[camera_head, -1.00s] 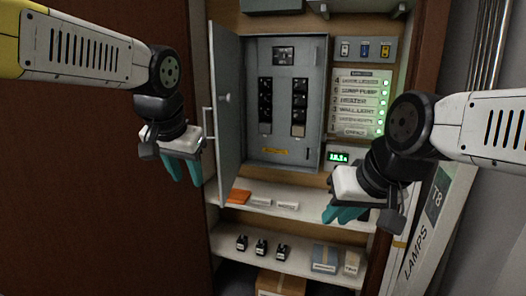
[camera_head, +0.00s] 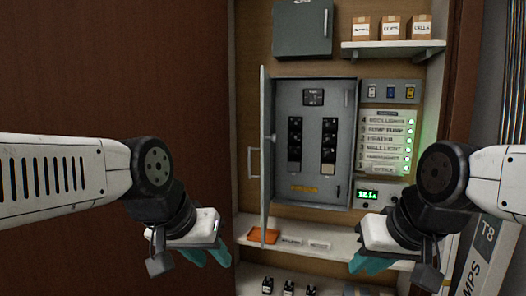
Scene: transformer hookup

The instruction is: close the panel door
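The grey breaker panel (camera_head: 344,150) is mounted on the back wall of the cabinet, with black breakers in two columns. Its door (camera_head: 265,160) stands open on the left side and is seen nearly edge-on. A pale handle (camera_head: 252,163) sticks out from the door's left side. My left gripper (camera_head: 207,256) is left of and below the door, apart from it. My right gripper (camera_head: 370,264) is below and right of the panel, in front of the shelf. Teal fingers show on both grippers, but their gaps are not clear.
The shelf (camera_head: 345,243) under the panel holds an orange item (camera_head: 263,236) and small white pieces. A label board with green lights (camera_head: 388,142) is right of the panel. A closed grey box (camera_head: 302,28) and a shelf of small cartons (camera_head: 390,28) are above.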

